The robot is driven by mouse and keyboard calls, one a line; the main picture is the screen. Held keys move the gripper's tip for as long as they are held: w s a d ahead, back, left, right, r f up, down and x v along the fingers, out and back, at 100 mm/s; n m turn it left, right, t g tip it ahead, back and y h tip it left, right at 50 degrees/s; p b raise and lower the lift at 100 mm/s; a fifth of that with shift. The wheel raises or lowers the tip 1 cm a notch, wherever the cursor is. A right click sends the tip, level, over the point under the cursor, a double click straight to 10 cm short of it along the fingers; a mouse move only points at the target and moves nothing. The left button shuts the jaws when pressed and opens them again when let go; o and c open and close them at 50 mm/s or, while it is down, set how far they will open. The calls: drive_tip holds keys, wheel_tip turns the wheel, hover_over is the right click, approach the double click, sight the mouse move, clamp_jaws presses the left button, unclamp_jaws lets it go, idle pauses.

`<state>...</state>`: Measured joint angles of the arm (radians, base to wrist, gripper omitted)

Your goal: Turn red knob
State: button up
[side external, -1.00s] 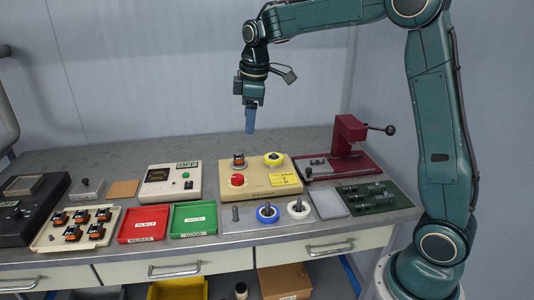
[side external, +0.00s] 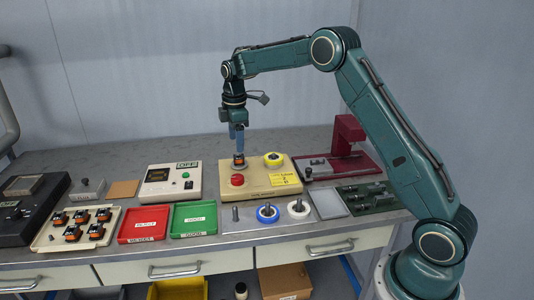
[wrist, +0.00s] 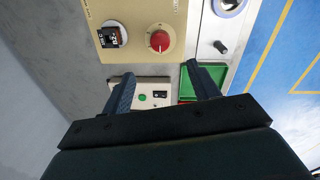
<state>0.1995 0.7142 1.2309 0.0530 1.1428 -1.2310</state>
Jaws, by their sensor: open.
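The red knob (side external: 237,180) is a round red button-like cap on the front left of the cream winder box (side external: 258,192). In the wrist view the knob (wrist: 159,41) has a white pointer line and lies beyond the fingertips, roughly centred between them. My gripper (side external: 238,148) points down over the box, behind the knob in the side view. In the wrist view my gripper (wrist: 160,72) is open, with nothing between its blue fingers. A small black-and-orange coil part (side external: 239,159) sits on the box close to the fingertips. I cannot tell their exact height above it.
Blue (side external: 267,211) and white (side external: 299,206) spools stand in front. Green (side external: 193,219) and red (side external: 143,224) trays, and a tester box (side external: 173,182), are left. A red press (side external: 347,137) stands right.

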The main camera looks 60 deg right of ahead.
sight(238, 177)
drive_tip(key=f, duration=1.3)
drive_tip(key=shift+w+d+f, duration=0.25)
drive_tip(key=shift+w+f, duration=0.05)
drive_tip(key=shift+f, duration=0.1)
drive_tip(key=shift+c, duration=0.2)
drive_tip(key=c, duration=0.9)
